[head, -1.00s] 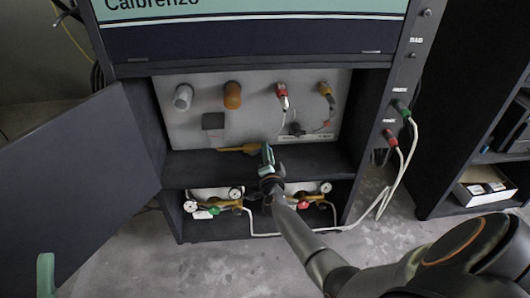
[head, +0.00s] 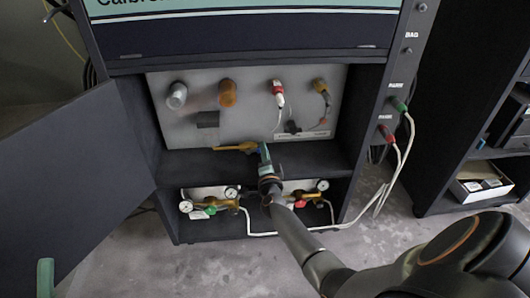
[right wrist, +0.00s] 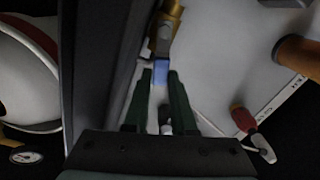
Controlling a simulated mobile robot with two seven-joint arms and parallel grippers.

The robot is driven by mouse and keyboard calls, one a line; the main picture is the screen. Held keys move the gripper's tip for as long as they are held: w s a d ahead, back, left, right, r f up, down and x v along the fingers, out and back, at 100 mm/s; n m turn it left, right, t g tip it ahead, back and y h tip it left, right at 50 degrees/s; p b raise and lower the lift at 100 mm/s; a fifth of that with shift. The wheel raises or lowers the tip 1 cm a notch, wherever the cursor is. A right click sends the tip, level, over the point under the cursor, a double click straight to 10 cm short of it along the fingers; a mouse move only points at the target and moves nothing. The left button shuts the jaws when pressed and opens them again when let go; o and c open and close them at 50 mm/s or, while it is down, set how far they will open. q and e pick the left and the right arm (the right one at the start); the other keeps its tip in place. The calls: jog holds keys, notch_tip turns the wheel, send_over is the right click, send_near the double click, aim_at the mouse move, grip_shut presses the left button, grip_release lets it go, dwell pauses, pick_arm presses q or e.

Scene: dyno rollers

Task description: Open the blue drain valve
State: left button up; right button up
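The blue drain valve shows best in the right wrist view, as a blue handle piece (right wrist: 161,74) on a brass fitting (right wrist: 164,32). In the head view its brass part (head: 234,147) lies above the front of the cabinet shelf. My right gripper (head: 263,150) reaches into the cabinet at the right end of this brass part. In the right wrist view the fingers of my right gripper (right wrist: 160,77) are apart, with the blue handle between their tips. I cannot tell whether they press on it.
Two gauge assemblies (head: 213,209) stand on the lower shelf below my arm. An open door (head: 75,165) is at the left. A back panel (head: 190,130) carries several fittings. White hoses (head: 388,182) hang at the right, beside a dark shelf unit (head: 430,130).

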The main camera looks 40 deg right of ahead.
jog(key=o, duration=0.4)
